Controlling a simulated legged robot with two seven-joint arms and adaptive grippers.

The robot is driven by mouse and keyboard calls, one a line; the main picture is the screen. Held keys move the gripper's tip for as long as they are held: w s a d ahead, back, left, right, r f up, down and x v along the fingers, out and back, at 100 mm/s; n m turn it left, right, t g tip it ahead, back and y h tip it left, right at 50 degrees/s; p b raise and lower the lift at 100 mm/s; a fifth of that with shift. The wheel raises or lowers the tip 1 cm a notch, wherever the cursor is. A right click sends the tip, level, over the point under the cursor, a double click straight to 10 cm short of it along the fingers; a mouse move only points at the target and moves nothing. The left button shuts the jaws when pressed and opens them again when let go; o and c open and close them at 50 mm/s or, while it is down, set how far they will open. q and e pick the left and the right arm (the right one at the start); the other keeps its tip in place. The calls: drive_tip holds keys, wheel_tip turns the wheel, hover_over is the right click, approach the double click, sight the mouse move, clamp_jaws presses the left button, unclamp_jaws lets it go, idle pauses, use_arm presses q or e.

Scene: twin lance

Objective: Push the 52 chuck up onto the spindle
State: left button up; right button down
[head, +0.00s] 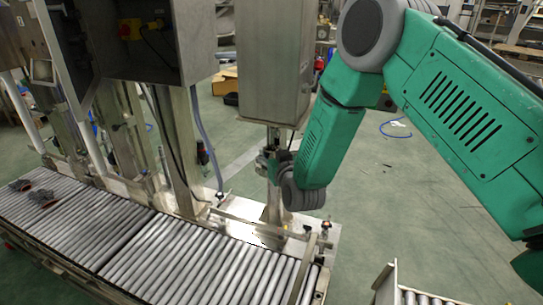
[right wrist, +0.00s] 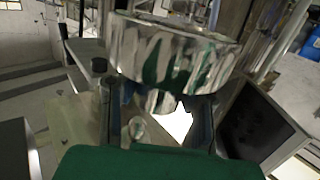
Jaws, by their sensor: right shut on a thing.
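In the right wrist view a wide, shiny metal cylinder (right wrist: 172,48), apparently the chuck, stands just beyond my right gripper (right wrist: 160,112). A narrower shiny part below it sits between the two dark fingers, which are shut on it. No number is legible. In the head view my right gripper (head: 272,165) is small and partly hidden by my wrist, below a tall steel housing (head: 274,65). A short spindle shaft (head: 272,138) comes down from the housing to the gripper. Whether chuck and spindle touch cannot be told. My left gripper is not in view.
A roller conveyor (head: 190,265) runs along the front left, with small dark parts (head: 38,197) at its far left. A steel post (head: 184,140) and control box (head: 145,45) stand left of the housing. Open green floor (head: 420,190) lies to the right.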

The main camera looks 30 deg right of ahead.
drive_tip(key=shift+d, duration=0.8)
drive_tip(key=shift+d+r+p, duration=0.15)
drive_tip(key=shift+d+p, duration=0.2)
drive_tip(key=shift+d, duration=0.1)
drive_tip(key=shift+r, duration=0.25)
drive_tip(key=shift+a+r+p, duration=0.25)
drive_tip(key=shift+a+p, duration=0.05)
drive_tip(key=shift+p, duration=0.05)
drive_tip(key=shift+a+r, duration=0.45)
drive_tip(key=shift+a, duration=0.25)
drive_tip(key=shift+d+f, duration=0.1)
drive_tip(key=shift+d, duration=0.4)
drive_tip(key=shift+d+f, duration=0.1)
drive_tip(key=shift+d, duration=0.2)
drive_tip(key=shift+a+r, duration=0.2)
drive_tip(key=shift+a, duration=0.85)
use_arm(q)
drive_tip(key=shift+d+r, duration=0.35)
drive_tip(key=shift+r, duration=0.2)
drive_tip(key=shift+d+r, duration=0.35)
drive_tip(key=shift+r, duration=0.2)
use_arm(e)
drive_tip(key=shift+d+f, duration=0.15)
drive_tip(key=shift+d, duration=0.4)
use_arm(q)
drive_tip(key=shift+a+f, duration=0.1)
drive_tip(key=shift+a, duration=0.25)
use_arm(e)
drive_tip(key=shift+a, duration=0.3)
